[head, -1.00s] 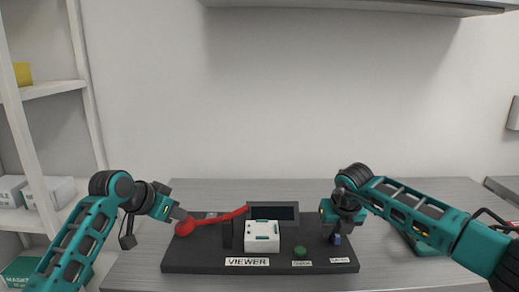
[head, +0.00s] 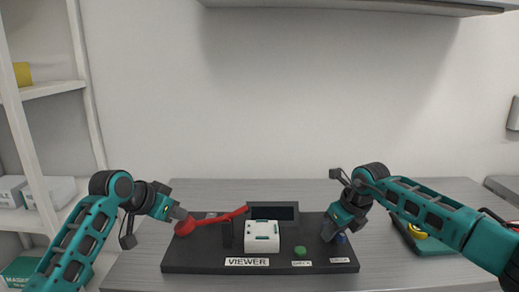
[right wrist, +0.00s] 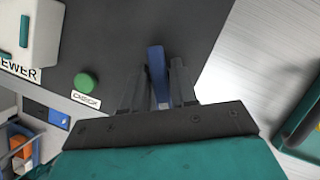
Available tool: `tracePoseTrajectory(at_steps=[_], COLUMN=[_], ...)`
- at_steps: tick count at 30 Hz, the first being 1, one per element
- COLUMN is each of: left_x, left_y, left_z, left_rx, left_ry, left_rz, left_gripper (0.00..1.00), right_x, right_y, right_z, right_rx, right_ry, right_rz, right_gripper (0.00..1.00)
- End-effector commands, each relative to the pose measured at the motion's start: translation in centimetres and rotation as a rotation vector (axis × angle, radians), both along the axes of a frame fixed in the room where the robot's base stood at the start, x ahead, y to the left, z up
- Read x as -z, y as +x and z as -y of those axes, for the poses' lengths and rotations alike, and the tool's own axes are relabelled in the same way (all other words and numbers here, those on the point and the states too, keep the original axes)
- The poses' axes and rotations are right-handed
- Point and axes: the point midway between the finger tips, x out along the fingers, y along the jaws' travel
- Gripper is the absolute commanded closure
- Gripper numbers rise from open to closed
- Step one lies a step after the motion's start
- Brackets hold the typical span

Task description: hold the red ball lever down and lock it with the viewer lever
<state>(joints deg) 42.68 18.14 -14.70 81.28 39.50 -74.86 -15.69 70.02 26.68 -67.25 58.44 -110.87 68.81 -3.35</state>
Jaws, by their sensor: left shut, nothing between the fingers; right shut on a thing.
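The red ball lever (head: 210,221) runs from its ball at the left end of the black base (head: 195,262) up toward the dark display. My left gripper (head: 182,217) is shut and empty, its tips at the top of the red ball; contact is hard to tell. My right gripper (head: 330,234) is shut on a blue lever (right wrist: 157,75) at the base's right end. The lever stands between the two fingers in the right wrist view; in the head view it is mostly hidden. The word VIEWER (head: 247,262) is on a label below the white box (head: 262,236).
A green button (head: 300,251) sits between the white box and the blue lever. A dark upright post (head: 227,234) stands left of the box, with a dark display (head: 273,211) behind. A green tray (head: 432,243) with a yellow item lies right of the base, under my right arm.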

Motion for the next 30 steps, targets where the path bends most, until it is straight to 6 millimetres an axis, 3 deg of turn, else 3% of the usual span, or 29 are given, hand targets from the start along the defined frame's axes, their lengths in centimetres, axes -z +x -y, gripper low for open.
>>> tracePoseTrajectory(at_steps=[9, 22, 30], left_x=[0.15, 0.17, 0.19], left_y=[-0.12, -0.13, -0.14], left_z=[0.59, 0.56, 0.54], left_rx=[0.01, 0.01, 0.01], left_ry=[-0.007, -0.007, -0.007], left_rz=[-0.004, -0.005, -0.005], left_gripper=[1.0, 1.0, 1.0], right_x=[-0.03, 0.0, -0.02], right_y=[-0.02, -0.05, 0.0], right_z=[-0.31, -0.34, -0.41], right_rx=[-0.272, -0.322, -0.554], right_ry=[0.006, 0.005, 0.006], right_rz=[-0.002, -0.001, -0.003], right_gripper=[0.9, 0.9, 0.9])
